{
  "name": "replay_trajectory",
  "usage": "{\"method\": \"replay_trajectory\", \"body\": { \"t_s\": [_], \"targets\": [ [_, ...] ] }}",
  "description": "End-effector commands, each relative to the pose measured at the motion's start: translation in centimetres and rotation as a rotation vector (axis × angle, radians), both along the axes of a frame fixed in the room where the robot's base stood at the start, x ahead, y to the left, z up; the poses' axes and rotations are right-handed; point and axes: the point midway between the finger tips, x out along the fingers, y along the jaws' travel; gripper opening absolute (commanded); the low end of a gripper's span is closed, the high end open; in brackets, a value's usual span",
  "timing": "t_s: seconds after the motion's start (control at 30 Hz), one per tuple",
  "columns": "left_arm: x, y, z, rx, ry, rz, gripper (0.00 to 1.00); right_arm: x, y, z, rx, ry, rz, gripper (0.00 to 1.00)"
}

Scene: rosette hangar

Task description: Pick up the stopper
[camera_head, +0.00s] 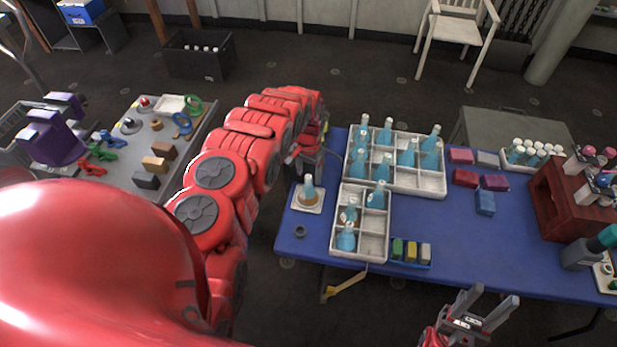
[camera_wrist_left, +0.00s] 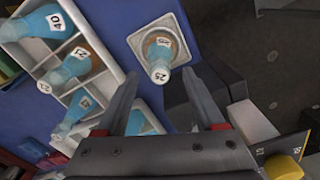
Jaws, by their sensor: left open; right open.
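A small dark round piece (camera_head: 299,231) lies on the blue table near its left front edge. It may be the stopper, but I cannot tell for sure. Behind it a blue flask (camera_head: 308,187) stands on a pale square stand. In the left wrist view this flask (camera_wrist_left: 160,50), its top marked 25, appears just beyond my fingertips. My left gripper (camera_head: 300,153) is over the table's left edge, partly hidden by its arm; in the wrist view its jaws (camera_wrist_left: 160,85) are apart and empty. My right gripper (camera_head: 490,297) is open and empty in front of the table.
A white divided tray (camera_head: 405,186) with several blue flasks stands at the back, and a second one (camera_head: 374,249) in front of it. Coloured blocks (camera_head: 411,251) lie at the front edge. A dark red rack (camera_head: 560,205) stands at right. The table's middle right is clear.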

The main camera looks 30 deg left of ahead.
Motion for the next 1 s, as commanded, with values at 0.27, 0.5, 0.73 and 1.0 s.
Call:
{"method": "replay_trajectory", "body": {
  "t_s": [0.27,0.5,0.73,1.0],
  "targets": [
    [-0.07,0.04,-0.95,0.001,0.001,0.001,0.71,0.0,0.0,0.36,0.0,0.0,0.0,0.5],
    [-0.06,0.04,-0.93,0.001,0.001,0.001,0.53,0.0,0.0,0.34,0.0,0.0,0.0,0.5],
    [-0.05,0.03,-0.91,0.001,0.001,0.0,0.11,0.01,0.0,0.33,0.0,0.0,0.0,0.5],
    [-0.06,0.03,-0.91,0.001,0.001,0.0,0.0,0.0,0.0,0.34,0.0,0.0,0.0,0.5]
  ]
}}
